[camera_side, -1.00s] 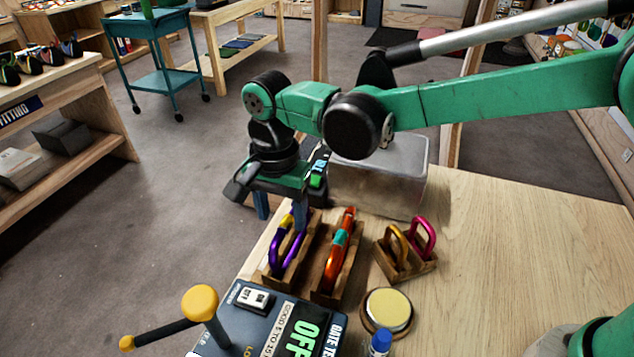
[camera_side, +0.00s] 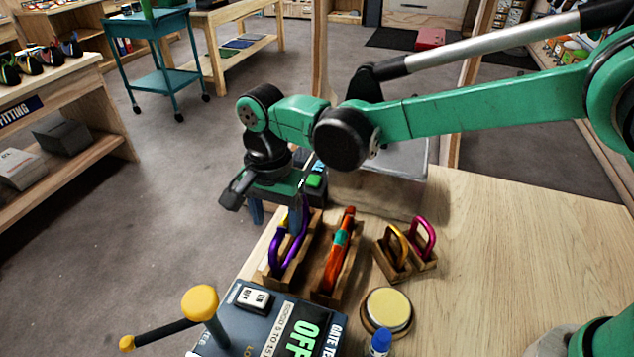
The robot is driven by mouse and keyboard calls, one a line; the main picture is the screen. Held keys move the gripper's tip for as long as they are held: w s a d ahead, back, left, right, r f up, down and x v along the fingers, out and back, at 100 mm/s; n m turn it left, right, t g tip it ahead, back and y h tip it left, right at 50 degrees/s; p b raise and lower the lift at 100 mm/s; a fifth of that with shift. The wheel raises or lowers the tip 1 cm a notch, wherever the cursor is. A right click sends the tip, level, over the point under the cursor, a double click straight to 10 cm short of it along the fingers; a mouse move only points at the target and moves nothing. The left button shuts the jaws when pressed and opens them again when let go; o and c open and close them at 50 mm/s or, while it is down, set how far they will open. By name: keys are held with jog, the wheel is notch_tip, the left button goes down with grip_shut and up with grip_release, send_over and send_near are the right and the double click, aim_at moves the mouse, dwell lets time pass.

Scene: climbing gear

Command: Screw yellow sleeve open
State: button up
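The purple carabiner (camera_side: 289,252) stands in a wooden holder (camera_side: 272,284) near the left edge of the table. Its yellow sleeve (camera_side: 284,222) shows as a small patch near the top and is partly hidden by a finger. My gripper (camera_side: 276,212) points down over the carabiner's upper end, its two blue-grey fingers spread apart. The right finger is close to the sleeve; I cannot tell whether they touch. I cannot tell whether the sleeve is open or closed.
An orange carabiner with a teal sleeve (camera_side: 341,238) stands in the neighbouring holder. Gold (camera_side: 397,247) and pink (camera_side: 424,238) carabiners stand to the right. A gate tester (camera_side: 262,322) with a yellow-knobbed lever (camera_side: 200,302), a round pad (camera_side: 388,311) and a clear bin (camera_side: 385,185) are close by.

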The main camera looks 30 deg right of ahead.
jog(key=shift+f, duration=0.6)
jog(key=shift+s+d, duration=0.1)
jog(key=shift+s, duration=0.05)
jog(key=shift+s+d, duration=0.4)
jog(key=shift+d, duration=0.05)
jog(key=shift+w+r, duration=0.1)
jog(key=shift+r, duration=1.3)
jog(key=shift+w+a, duration=0.5)
